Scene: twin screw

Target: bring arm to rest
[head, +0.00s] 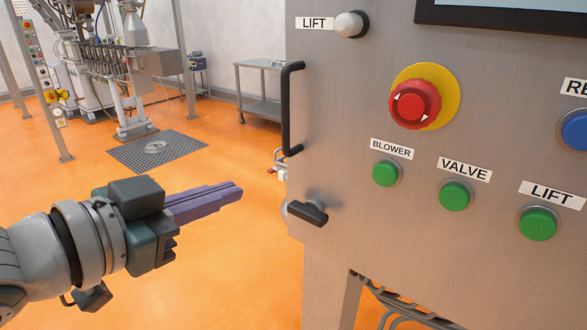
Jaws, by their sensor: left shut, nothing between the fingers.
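My left gripper (232,191) comes in from the left in the head view, with its purple fingers shut and nothing between them. It points right, toward the steel control panel (340,130), and is apart from it, with orange floor showing in the gap. The black T-shaped latch (308,211) on the panel's lower left corner is the panel part closest to the fingertips. My right gripper is not in this view.
The panel fills the right side, with a red emergency stop (414,106), green buttons (386,173) and a black handle (291,108) on its left edge. A steel cart (258,105) and a machine (100,60) stand behind. The orange floor (235,250) is clear around the gripper.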

